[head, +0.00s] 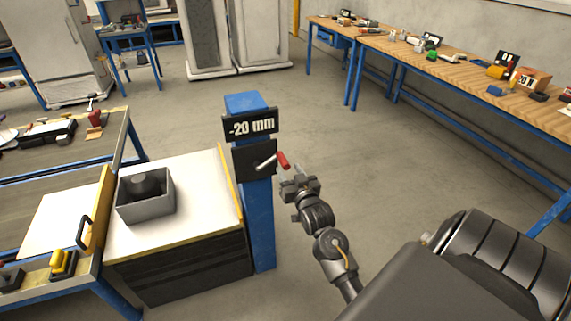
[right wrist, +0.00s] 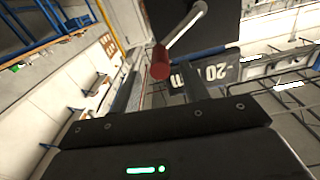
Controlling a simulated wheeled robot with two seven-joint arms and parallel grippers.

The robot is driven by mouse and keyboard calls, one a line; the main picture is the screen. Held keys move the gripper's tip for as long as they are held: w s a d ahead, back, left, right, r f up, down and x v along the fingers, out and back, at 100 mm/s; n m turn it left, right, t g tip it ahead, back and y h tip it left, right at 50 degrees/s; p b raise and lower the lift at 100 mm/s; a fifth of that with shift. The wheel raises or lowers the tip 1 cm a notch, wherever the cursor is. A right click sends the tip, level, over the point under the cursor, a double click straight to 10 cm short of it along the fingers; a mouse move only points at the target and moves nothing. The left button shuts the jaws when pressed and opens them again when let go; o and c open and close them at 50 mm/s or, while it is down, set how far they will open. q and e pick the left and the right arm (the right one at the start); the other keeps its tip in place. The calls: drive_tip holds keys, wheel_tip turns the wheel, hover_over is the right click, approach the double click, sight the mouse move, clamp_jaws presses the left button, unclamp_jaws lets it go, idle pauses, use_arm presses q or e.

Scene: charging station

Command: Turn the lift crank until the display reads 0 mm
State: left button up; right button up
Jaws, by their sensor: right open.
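The lift post (head: 258,215) is a blue column with a dark display (head: 250,127) near its top reading -20 mm. Below the display, a dark plate (head: 246,160) bears the lift crank (head: 268,163), a metal arm with a red handle (head: 284,161) pointing right. My right gripper (head: 290,177) is open just below and right of the red handle. In the right wrist view the red handle (right wrist: 160,62) shows ahead, in the gap between the fingers (right wrist: 165,88); whether it touches them I cannot tell. My left gripper is out of view.
A white-topped cabinet (head: 205,215) with a grey bin (head: 133,205) stands directly left of the post. A workbench (head: 400,60) with small items runs along the right wall. The floor (head: 350,130) between post and bench is clear.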

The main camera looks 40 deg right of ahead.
drive_tip(key=shift+x, duration=1.9)
clamp_jaws()
